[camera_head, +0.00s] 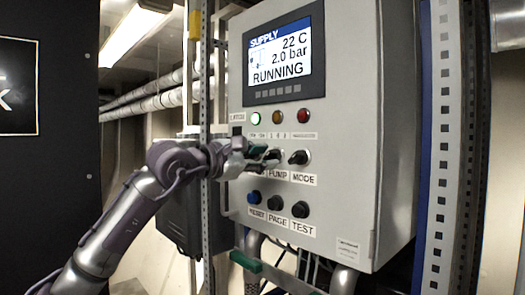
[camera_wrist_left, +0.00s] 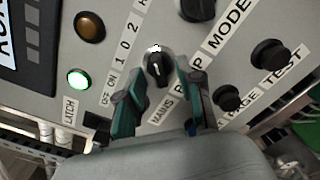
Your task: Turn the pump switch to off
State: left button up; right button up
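The black pump switch (camera_head: 273,155) is on the grey control panel (camera_head: 345,215), above the label PUMP. In the left wrist view it is the black knob (camera_wrist_left: 158,70) ahead between the fingers, with a white mark near its upper end. My left gripper (camera_head: 262,157) is close to the panel front at this switch. In the wrist view the left gripper (camera_wrist_left: 156,92) is open, one teal finger on each side of the knob, with gaps visible; contact cannot be told. The mains switch is hidden behind the gripper. My right gripper is not in view.
The mode switch (camera_head: 298,157) is just right of the pump switch. A blue button (camera_head: 254,197) and black buttons (camera_head: 300,209) sit below. The green lamp (camera_head: 256,118) is lit, and the display (camera_head: 277,60) reads RUNNING. A perforated metal post (camera_head: 205,80) stands left of the panel.

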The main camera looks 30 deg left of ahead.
pick_arm(q)
grip_shut()
